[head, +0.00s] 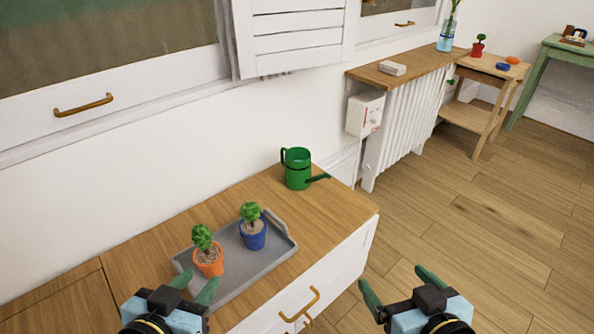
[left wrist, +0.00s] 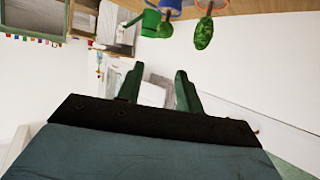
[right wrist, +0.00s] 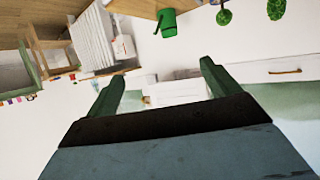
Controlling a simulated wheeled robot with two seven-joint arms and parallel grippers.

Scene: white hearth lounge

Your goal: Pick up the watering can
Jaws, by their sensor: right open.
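A green watering can (head: 297,170) stands upright on the wooden top of the white cabinet, near the wall. Its spout points right and its handle is on the left. It also shows in the left wrist view (left wrist: 152,24) and in the right wrist view (right wrist: 167,22). My left gripper (head: 195,285) is open and empty, in front of the grey tray and apart from the can. My right gripper (head: 400,284) is open and empty over the floor side, right of the cabinet and well short of the can.
A grey tray (head: 272,262) holds an orange-potted plant (head: 208,258) and a blue-potted plant (head: 252,233), left of and nearer than the can. The cabinet top (head: 335,207) is clear around the can. A white radiator (head: 400,133) under a wooden shelf stands behind right.

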